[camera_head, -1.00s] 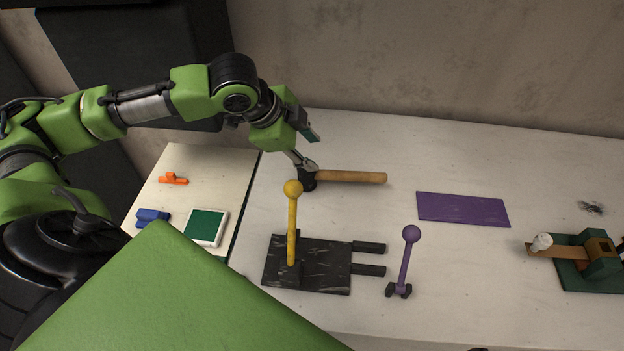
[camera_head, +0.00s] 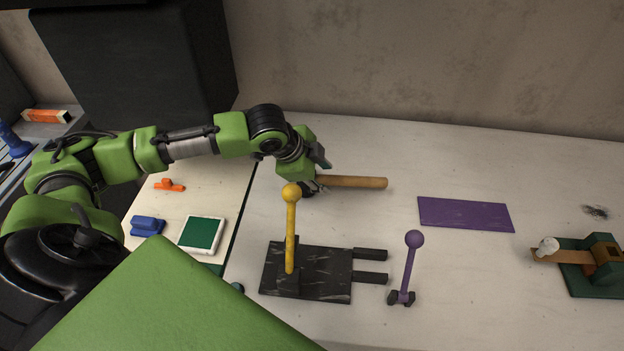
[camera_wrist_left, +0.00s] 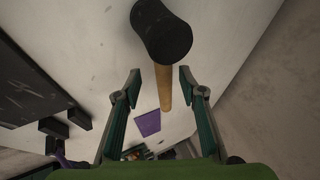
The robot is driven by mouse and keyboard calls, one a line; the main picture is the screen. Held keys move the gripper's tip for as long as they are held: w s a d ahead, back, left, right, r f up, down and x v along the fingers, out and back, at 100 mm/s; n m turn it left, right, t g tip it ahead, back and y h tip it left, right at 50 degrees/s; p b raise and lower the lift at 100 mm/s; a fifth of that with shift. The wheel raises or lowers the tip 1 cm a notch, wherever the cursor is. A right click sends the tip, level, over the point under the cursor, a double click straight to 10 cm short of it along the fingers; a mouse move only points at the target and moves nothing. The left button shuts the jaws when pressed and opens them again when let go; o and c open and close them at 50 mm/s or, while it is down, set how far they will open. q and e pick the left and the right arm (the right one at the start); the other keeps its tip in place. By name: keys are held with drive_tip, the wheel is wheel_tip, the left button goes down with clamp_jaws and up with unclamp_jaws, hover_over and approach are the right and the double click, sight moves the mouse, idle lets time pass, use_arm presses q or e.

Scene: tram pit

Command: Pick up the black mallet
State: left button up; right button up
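The black mallet lies on the white table, its wooden handle (camera_head: 352,182) pointing right in the head view. Its black head is mostly hidden behind my left gripper (camera_head: 318,178) there. In the left wrist view the black mallet head (camera_wrist_left: 163,35) is at the top centre, with the handle (camera_wrist_left: 163,88) running down between the fingers. My left gripper (camera_wrist_left: 158,80) is open, one finger on each side of the handle, with visible gaps; it does not grip the mallet. My right gripper is not in view.
A black stand (camera_head: 325,278) with a yellow ball-topped lever (camera_head: 291,235) stands in front of the mallet. A purple lever (camera_head: 408,268), a purple mat (camera_head: 465,214) and a green-and-orange fixture (camera_head: 590,262) lie to the right. The wall is close behind.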

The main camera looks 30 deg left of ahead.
sight(329, 178)
use_arm(q)
drive_tip(key=shift+w+d+f+p, duration=0.15)
drive_tip(key=shift+w+f+p, duration=0.15)
drive_tip(key=p+x, duration=0.1)
drive_tip(key=x, duration=0.2)
drive_tip(key=shift+w, duration=0.3)
drive_tip(key=shift+w+f, duration=0.15)
drive_tip(key=shift+f, duration=0.25)
drive_tip(key=shift+c, duration=0.3)
clamp_jaws()
drive_tip(key=shift+r, duration=0.1)
